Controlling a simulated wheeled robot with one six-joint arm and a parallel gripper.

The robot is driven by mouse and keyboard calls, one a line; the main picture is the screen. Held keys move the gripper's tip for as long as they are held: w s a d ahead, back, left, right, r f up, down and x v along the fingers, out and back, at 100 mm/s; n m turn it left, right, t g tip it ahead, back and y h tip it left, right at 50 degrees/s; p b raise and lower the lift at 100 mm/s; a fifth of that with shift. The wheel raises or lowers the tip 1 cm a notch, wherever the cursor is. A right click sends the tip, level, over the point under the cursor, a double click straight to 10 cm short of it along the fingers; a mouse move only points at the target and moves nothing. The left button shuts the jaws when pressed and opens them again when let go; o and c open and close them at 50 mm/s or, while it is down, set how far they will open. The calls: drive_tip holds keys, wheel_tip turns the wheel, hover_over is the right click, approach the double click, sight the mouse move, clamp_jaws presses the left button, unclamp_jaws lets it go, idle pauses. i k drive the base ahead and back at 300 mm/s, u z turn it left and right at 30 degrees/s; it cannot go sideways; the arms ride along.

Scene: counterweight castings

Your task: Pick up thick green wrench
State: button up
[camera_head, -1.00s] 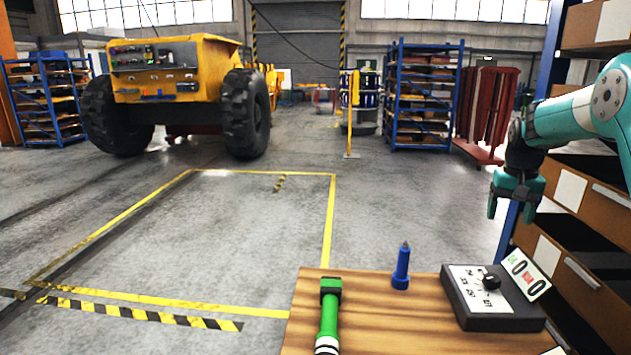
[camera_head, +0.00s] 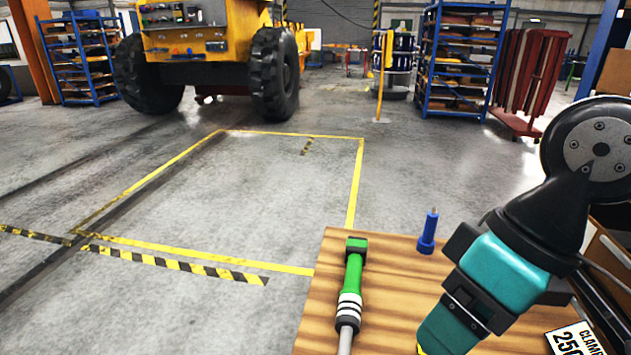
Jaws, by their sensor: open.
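The thick green wrench (camera_head: 353,280) lies on the wooden tabletop (camera_head: 318,315), near its left side. It has a green body, a black-and-white banded collar and a grey shaft running out of the bottom of the picture. My arm comes in from the right. My gripper (camera_head: 440,343) is low over the table to the right of the wrench, apart from it in the picture. Its fingertips are mostly cut off by the bottom edge. Nothing shows in its grip.
A blue pointed tool (camera_head: 428,232) stands upright at the table's back edge, between the wrench and my arm. A white label plate (camera_head: 575,340) with black print is at the lower right. The floor (camera_head: 240,205) left of the table is clear.

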sight(350, 306)
drive_tip(key=z, duration=0.85)
drive_tip(key=k, duration=1)
drive_tip(key=u, duration=0.75)
drive_tip(key=i, duration=1)
